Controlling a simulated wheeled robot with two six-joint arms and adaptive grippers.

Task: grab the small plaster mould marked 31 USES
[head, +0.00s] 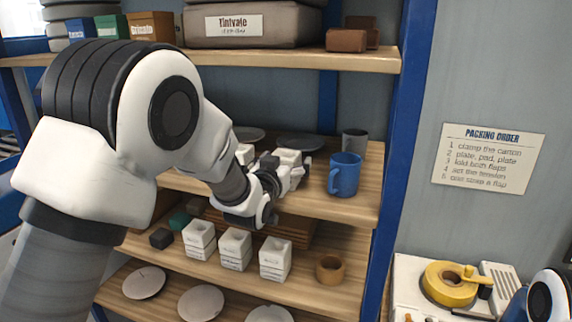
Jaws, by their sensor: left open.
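Small white plaster moulds stand in a row on the lower shelf, at the left (199,240), in the middle (235,250) and at the right (275,260). Their markings are too small to read, so I cannot tell which says 31 USES. More white blocks show on the shelf above, one behind my arm (245,154) and one at the gripper (289,157). My left gripper (284,172) is open at that block. I cannot tell whether its fingers touch it; the wrist hides part of the area. My right gripper is out of view.
A blue mug (344,175) and a grey cup (355,141) stand right of the gripper. A tan ring-shaped pot (330,269) sits beside the lower moulds. Pale discs (201,303) lie on the bottom shelf. A blue post (398,150) bounds the rack at right.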

